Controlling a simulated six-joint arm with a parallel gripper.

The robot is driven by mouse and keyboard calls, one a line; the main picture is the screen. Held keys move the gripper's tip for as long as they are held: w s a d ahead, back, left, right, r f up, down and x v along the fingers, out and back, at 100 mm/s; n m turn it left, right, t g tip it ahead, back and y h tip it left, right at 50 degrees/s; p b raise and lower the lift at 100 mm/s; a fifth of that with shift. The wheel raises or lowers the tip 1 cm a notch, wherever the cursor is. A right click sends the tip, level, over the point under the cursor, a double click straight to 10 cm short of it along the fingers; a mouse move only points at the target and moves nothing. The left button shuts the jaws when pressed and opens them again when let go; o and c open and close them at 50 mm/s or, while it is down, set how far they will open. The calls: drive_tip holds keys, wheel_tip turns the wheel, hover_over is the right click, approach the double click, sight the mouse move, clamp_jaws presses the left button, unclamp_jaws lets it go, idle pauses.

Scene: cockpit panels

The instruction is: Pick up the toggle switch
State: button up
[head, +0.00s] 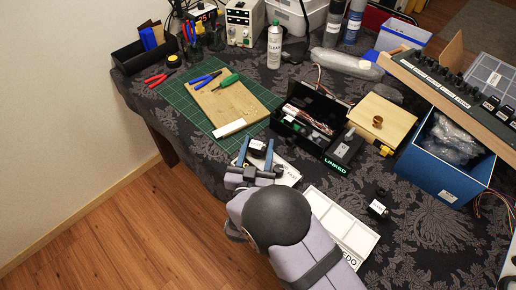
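A small black part with a white label (257,147), which looks like a toggle switch, is at the front edge of the table, over or on a white sheet. My gripper (258,142) has its two blue fingers apart, one on each side of this part. I cannot tell whether the fingers touch it. A second small black part with a white label (378,208) lies to the right, beside a white sectioned tray. It is too small to tell for sure which of the two is the toggle switch.
The white sectioned tray (335,213) is right of my arm. A black box marked LINKED (344,147) and an open black case (291,126) stand just beyond my gripper. A green cutting mat (186,100) with a wooden board is behind left. A blue bin (446,172) stands right.

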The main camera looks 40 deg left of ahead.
sight(258, 145)
drive_tip(key=c, duration=0.7)
drive_tip(key=shift+o, duration=0.2)
drive_tip(key=shift+r, duration=0.15)
drive_tip(key=shift+r, duration=4.85)
